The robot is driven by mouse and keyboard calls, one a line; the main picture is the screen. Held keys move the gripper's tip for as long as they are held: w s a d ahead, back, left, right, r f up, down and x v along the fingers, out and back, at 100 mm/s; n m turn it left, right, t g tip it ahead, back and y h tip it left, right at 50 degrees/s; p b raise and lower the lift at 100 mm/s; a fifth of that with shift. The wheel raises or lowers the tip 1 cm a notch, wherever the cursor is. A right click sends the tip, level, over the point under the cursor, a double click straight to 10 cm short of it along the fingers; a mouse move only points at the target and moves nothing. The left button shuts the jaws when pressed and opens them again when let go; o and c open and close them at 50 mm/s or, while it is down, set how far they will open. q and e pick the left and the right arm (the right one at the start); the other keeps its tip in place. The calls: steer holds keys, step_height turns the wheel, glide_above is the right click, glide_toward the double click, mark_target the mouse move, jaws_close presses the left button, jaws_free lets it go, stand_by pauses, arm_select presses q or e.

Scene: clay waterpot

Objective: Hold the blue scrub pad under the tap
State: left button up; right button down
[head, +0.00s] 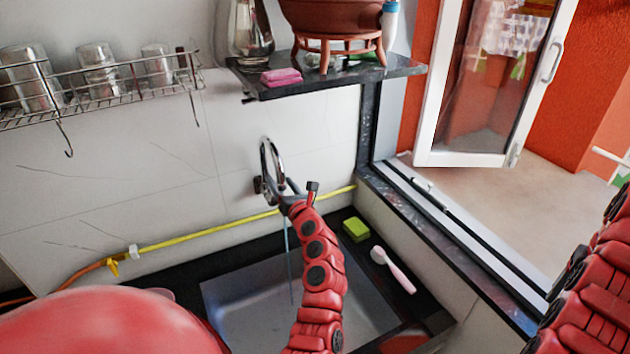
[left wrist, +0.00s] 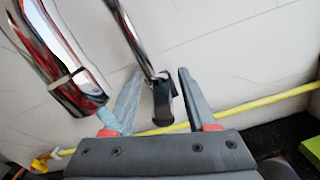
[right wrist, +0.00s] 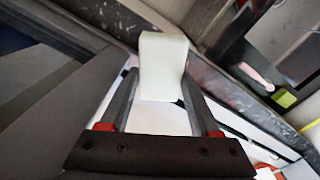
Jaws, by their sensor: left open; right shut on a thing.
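The chrome tap (head: 270,165) stands at the wall above the sink (head: 250,300), with a thin bluish stream of water (head: 287,250) falling from it. My left gripper (left wrist: 160,75) is open, with its fingers on either side of the tap's dark lever end (left wrist: 163,100). I cannot tell if they touch it. The spout (left wrist: 60,60) is left of the fingers. My right gripper (right wrist: 160,90) is shut on a pale block (right wrist: 163,65), far from the stream, to the right. The block looks whitish; I see no clearly blue pad. It is hidden in the head view.
A yellow-green sponge (head: 356,229) and a pink-handled brush (head: 393,270) lie on the dark counter right of the sink. A yellow hose (head: 210,234) runs along the wall. A shelf (head: 340,78) hangs above the tap. The open window (head: 490,85) and its sill are at right.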

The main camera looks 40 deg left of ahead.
step_height(320, 180, down, 3)
steer(key=shift+s+r+b, duration=0.1)
steer(key=shift+b, duration=1.15)
arm_select(q)
steer(key=v, duration=1)
steer(key=shift+d, duration=0.2)
